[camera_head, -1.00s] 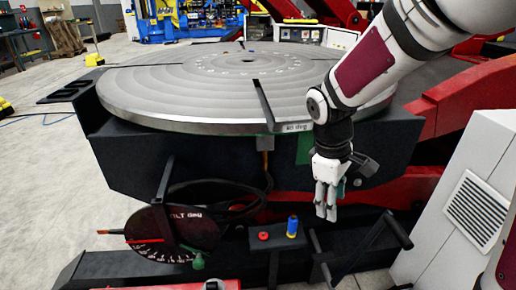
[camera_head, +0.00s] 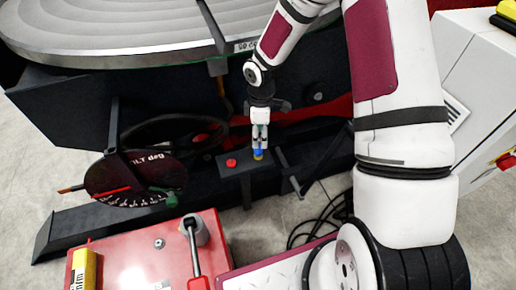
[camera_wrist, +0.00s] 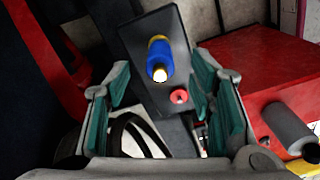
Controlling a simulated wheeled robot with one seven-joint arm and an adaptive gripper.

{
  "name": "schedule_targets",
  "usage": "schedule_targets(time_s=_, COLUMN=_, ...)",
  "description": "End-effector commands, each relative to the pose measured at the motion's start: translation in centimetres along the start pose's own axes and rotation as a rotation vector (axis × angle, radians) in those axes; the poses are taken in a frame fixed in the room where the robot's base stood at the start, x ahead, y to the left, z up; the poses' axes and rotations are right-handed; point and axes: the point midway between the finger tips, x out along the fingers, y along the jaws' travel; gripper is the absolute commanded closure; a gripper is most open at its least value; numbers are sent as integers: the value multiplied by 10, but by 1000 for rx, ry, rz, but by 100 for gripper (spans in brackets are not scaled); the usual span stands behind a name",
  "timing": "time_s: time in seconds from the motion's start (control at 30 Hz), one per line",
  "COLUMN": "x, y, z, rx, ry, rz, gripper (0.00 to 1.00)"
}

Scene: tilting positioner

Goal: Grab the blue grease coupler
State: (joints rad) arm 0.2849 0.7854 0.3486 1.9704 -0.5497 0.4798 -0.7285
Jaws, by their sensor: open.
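The blue grease coupler (camera_head: 258,154) stands on a small dark shelf (camera_head: 240,166) low on the positioner's front. In the wrist view the coupler (camera_wrist: 159,58) is a blue cylinder with a pale brass tip facing the camera. My gripper (camera_head: 260,138) is directly at the coupler's upper end in the head view. In the wrist view my gripper (camera_wrist: 165,95) is open, its teal-padded fingers apart, with the coupler seen between and beyond them. I cannot tell whether the fingers overlap the coupler in depth.
A red knob (camera_head: 231,162) sits on the same shelf, left of the coupler; it also shows in the wrist view (camera_wrist: 179,96). A tilt dial (camera_head: 136,178) is to the left. The large round table (camera_head: 120,40) overhangs behind. A red cart top (camera_head: 150,262) is in front.

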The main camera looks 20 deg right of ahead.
Motion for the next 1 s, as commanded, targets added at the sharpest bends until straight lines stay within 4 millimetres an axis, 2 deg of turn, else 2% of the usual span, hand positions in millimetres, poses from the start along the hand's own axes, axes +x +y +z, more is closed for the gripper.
schedule_targets(time_s=0.03, x=11, y=0, z=-1, rx=-1, ry=0, rz=-2, gripper=50)
schedule_targets(time_s=0.1, x=20, y=0, z=-1, rx=-1, ry=0, rz=-1, gripper=50)
schedule_targets(time_s=0.43, x=39, y=0, z=-2, rx=0, ry=0, rz=0, gripper=50)
schedule_targets(time_s=0.7, x=77, y=0, z=-6, rx=1, ry=-1, rz=-1, gripper=50)
schedule_targets(time_s=0.97, x=80, y=1, z=-7, rx=1, ry=0, rz=2, gripper=50)
schedule_targets(time_s=1.0, x=80, y=1, z=-7, rx=1, ry=0, rz=2, gripper=55)
